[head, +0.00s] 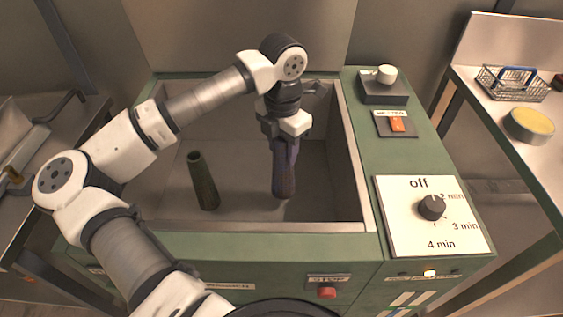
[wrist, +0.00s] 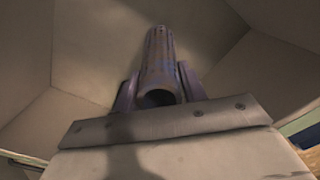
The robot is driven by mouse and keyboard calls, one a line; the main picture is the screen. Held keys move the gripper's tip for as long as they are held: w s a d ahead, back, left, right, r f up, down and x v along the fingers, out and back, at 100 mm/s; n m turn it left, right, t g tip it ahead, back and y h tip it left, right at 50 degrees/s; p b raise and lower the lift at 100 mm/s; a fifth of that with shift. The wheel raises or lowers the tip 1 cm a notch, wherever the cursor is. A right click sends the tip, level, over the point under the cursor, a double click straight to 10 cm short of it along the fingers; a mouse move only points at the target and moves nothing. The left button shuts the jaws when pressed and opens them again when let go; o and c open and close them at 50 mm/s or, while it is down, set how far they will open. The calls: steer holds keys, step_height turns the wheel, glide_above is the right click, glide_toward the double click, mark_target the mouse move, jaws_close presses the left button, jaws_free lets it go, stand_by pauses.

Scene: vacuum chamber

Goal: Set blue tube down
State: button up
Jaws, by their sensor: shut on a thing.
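The blue tube (head: 284,172) is upright inside the vacuum chamber (head: 240,222), low near the chamber floor. Whether its lower end touches the floor I cannot tell. My gripper (head: 283,143) is above the tube and shut on its upper part. In the wrist view the blue tube (wrist: 160,62) runs away from me between the two fingers of my gripper (wrist: 160,90), with its open end nearest the camera. A dark green tube (head: 203,182) stands slightly tilted in the chamber, to the left of the blue tube and apart from it.
The chamber walls surround my gripper. Bare floor lies between the tubes. On the right are a timer dial (head: 432,207), an orange switch (head: 397,124) and a red stop button (head: 326,292). A wire basket (head: 512,84) and a round yellow-topped container (head: 530,125) sit on the right-hand table.

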steer(key=shift+f, duration=2.8)
steer(key=shift+f, duration=0.15)
steer(key=o, duration=1.2)
step_height(320, 180, up, 12)
steer(key=shift+r+b, duration=0.15)
steer(key=shift+b, duration=0.3)
